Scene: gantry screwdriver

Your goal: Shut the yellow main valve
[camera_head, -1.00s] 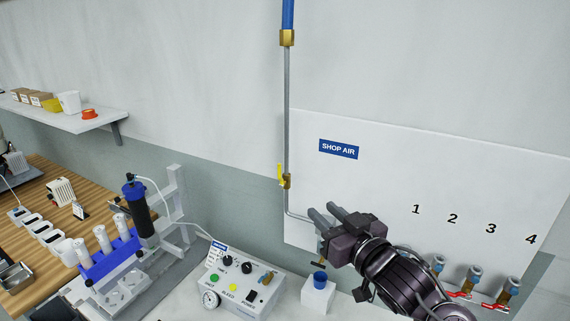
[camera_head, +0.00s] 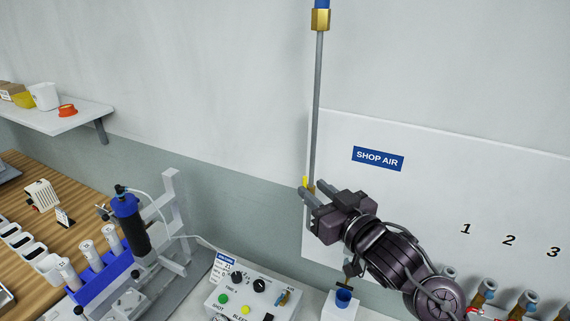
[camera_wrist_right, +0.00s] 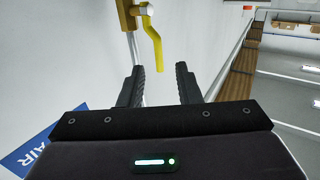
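The yellow main valve handle (camera_head: 305,182) is on the thin grey vertical pipe, left of the SHOP AIR sign, partly hidden by my right gripper (camera_head: 311,189). In the right wrist view the bent yellow handle (camera_wrist_right: 154,48) lies roughly along the pipe, joined to a brass valve body (camera_wrist_right: 126,14). My left gripper is not in view.
The SHOP AIR sign (camera_head: 378,159) is on the white wall panel (camera_head: 430,185). Several smaller valves line the panel's lower right. Below are a control box (camera_head: 250,292), a white block with a blue cup (camera_head: 343,299), and a blue rack (camera_head: 105,270).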

